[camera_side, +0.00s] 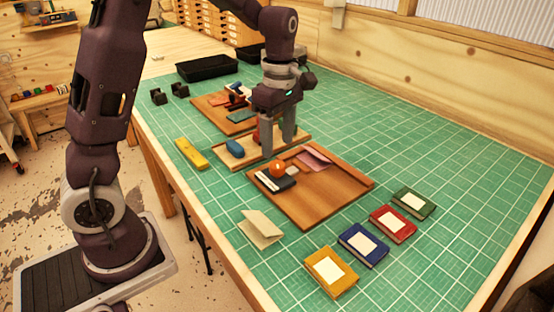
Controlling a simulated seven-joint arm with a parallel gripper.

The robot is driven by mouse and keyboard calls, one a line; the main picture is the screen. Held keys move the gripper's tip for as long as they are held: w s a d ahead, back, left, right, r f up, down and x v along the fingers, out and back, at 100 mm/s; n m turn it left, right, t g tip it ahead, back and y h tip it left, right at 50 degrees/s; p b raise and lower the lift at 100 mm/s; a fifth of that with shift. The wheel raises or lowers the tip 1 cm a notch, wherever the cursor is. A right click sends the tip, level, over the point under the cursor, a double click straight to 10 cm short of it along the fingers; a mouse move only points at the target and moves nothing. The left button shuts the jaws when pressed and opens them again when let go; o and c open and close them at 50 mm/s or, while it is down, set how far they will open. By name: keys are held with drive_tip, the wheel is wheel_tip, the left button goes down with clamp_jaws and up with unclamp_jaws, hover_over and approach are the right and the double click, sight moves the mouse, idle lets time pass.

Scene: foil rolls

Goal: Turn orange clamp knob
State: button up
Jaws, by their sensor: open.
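The orange clamp knob (278,168) stands on the nearer brown wooden board (325,203), beside a dark block with a white top. My gripper (278,147) points down over the middle light wooden board (215,161), behind the knob in the picture. Its two fingers are apart with nothing visible between them. The fingertips look close to the knob, but I cannot tell the exact gap; no contact is clear. A red part (255,135) shows partly hidden beside the fingers.
A blue rounded piece (235,149) lies on the middle board, and a yellow bar (191,153) lies left of it. A folded cream card (261,228) and several coloured books (331,271) are in front. A black tray (207,68) stands behind. The green mat is clear at right.

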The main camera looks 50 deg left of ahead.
sight(277, 164)
wheel_tip(277, 164, down, 6)
drive_tip(key=shift+s+r, duration=0.1)
clamp_jaws()
